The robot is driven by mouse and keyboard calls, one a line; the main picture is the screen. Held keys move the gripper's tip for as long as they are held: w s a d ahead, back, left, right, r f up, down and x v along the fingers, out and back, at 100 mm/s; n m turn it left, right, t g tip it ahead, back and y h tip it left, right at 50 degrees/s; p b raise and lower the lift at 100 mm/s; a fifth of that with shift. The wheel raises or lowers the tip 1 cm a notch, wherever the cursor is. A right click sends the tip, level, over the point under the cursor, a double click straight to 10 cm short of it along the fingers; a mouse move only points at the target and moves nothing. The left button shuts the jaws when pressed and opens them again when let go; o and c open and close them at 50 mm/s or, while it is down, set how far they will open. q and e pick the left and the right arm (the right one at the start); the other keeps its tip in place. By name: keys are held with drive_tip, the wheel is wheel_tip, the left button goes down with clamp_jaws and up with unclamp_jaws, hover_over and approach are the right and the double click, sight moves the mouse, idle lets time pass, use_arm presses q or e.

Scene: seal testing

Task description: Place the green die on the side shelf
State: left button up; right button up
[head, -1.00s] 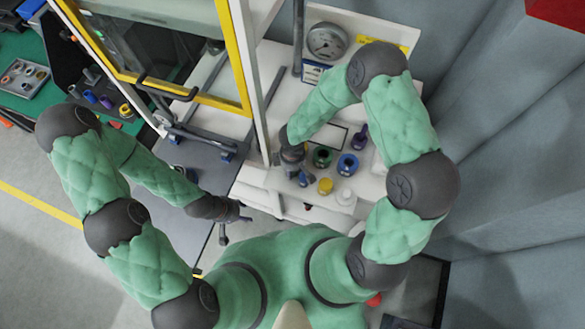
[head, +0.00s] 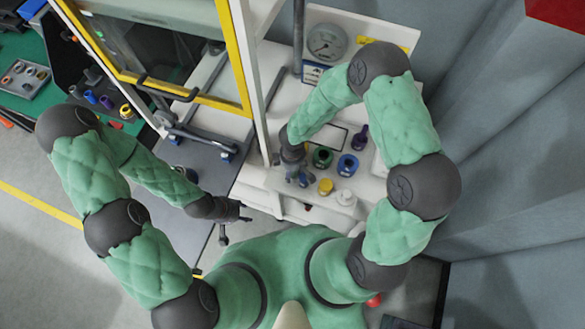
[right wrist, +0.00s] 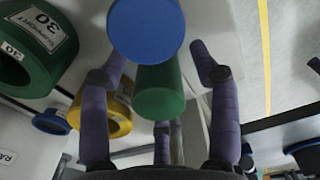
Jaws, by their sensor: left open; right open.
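A green ring-shaped piece (head: 322,157) marked 30 stands on the white shelf (head: 285,205). It shows large at the left of the right wrist view (right wrist: 38,84). A smaller green cylinder (right wrist: 160,92) with a blue round end (right wrist: 145,28) lies between the spread fingers of my right gripper (right wrist: 162,95); I cannot tell which green piece is the die. The right gripper is open, and finger contact is not clear. In the head view the right gripper (head: 302,179) is at the shelf's left part, partly hiding what is there. My left gripper (head: 241,212) is open and empty, left of the shelf.
A blue ring (head: 347,164), a yellow piece (head: 325,187), a purple piece (head: 360,137) and a white piece (head: 345,198) stand close to the right gripper. A dial gauge (head: 327,42) is behind. A yellow-framed door (head: 238,60) and post rise at the left.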

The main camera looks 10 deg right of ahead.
wheel_tip(320, 180, up, 12)
drive_tip(key=shift+f+p, duration=0.2)
drive_tip(key=shift+p, duration=0.55)
